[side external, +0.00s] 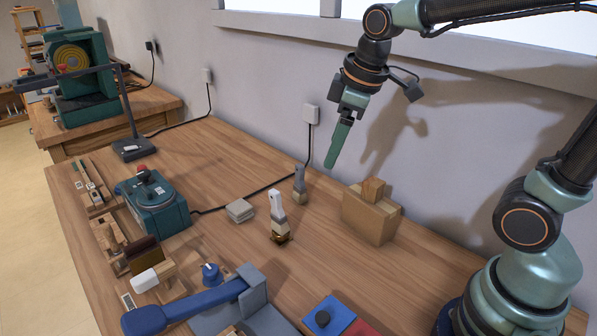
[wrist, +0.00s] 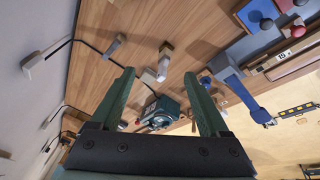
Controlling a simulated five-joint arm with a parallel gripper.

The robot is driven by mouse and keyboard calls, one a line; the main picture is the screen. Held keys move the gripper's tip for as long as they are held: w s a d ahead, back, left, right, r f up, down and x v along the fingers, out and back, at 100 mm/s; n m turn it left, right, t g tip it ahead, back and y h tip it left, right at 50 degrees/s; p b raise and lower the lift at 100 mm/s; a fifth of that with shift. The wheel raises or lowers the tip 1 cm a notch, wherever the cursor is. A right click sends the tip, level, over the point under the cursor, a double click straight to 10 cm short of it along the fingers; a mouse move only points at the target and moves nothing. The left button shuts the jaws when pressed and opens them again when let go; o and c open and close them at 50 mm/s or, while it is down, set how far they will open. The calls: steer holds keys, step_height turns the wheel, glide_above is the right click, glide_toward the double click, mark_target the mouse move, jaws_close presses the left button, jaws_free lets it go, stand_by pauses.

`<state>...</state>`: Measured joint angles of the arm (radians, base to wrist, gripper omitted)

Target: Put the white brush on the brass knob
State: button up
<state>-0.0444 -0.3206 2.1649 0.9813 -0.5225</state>
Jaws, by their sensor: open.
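The white brush (side external: 277,204) stands upright on the bench, with a pale handle on top and a grey lower part. It also shows in the wrist view (wrist: 163,69). The brass knob (side external: 281,239) shows at the brush's foot. The brush appears to stand on it, but I cannot tell whether it is on it or just in front. My gripper (side external: 331,165) is up in the air, right of and above the brush. In the wrist view it is open (wrist: 159,74), with nothing held between its fingers; the brush is seen beyond their tips.
A grey upright piece (side external: 299,186) stands behind the brush, and a wooden block (side external: 371,216) to its right. Grey slabs (side external: 240,210), a green machine (side external: 157,205) and a blue-handled tool (side external: 185,308) lie left and front. Bare bench lies between brush and block.

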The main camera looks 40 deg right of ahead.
steer(key=s+d+m+t, duration=0.1)
steer(key=s+m+t, duration=0.1)
steer(key=s+m, duration=0.4)
steer(key=shift+d+f+m, duration=0.25)
steer(key=shift+m, duration=0.05)
stand_by(1.0)
